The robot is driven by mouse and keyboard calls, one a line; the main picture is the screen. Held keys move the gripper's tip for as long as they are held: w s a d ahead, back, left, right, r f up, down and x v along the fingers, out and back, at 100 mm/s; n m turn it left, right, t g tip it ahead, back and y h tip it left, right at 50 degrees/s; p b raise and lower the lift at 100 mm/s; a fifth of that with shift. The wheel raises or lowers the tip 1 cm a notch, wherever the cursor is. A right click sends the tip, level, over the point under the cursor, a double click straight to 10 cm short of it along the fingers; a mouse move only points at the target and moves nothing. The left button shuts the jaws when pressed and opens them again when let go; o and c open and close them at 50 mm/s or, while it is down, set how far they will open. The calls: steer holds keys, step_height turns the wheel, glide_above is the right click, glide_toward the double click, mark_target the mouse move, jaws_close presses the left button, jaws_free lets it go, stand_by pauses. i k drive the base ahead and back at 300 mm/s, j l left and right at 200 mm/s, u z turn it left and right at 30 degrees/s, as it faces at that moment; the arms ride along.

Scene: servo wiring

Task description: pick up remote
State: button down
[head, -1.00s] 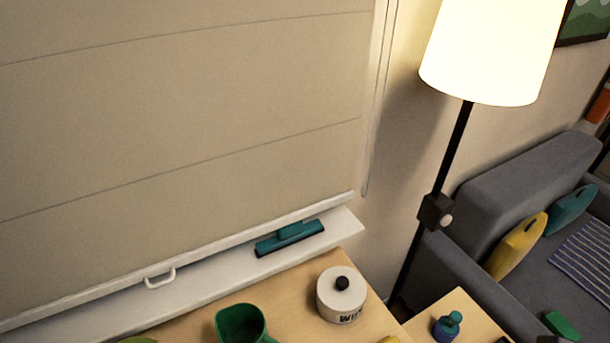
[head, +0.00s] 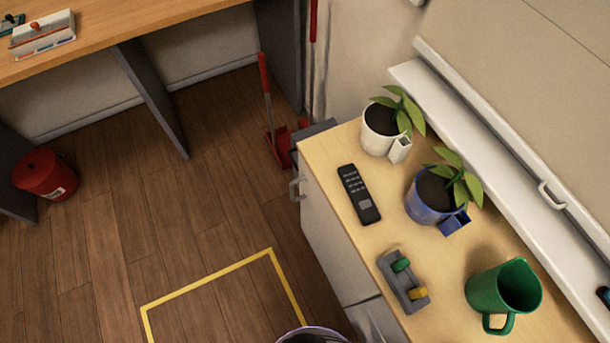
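A black remote (head: 359,194) with rows of light marks and a grey pad lies flat on the light wooden top of a cabinet (head: 348,237) in the head view. It lies near the cabinet's left edge, left of the blue plant pot and below the white one. Nothing covers it. My gripper does not show in the head view.
Near the remote stand a white potted plant (head: 384,131), a blue potted plant (head: 434,195), a grey holder (head: 403,282) with green and yellow pieces, and a green jug (head: 502,292). A red bucket (head: 46,174) stands on the floor, which has open room and yellow tape (head: 208,282).

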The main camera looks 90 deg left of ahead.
mark_target(363, 203)
steer(key=u, duration=2.25)
steer(key=j+u, duration=0.1)
steer(key=u, duration=0.25)
steer(key=i+j+u, duration=0.3)
steer(key=u, duration=0.15)
steer(key=i, duration=0.1)
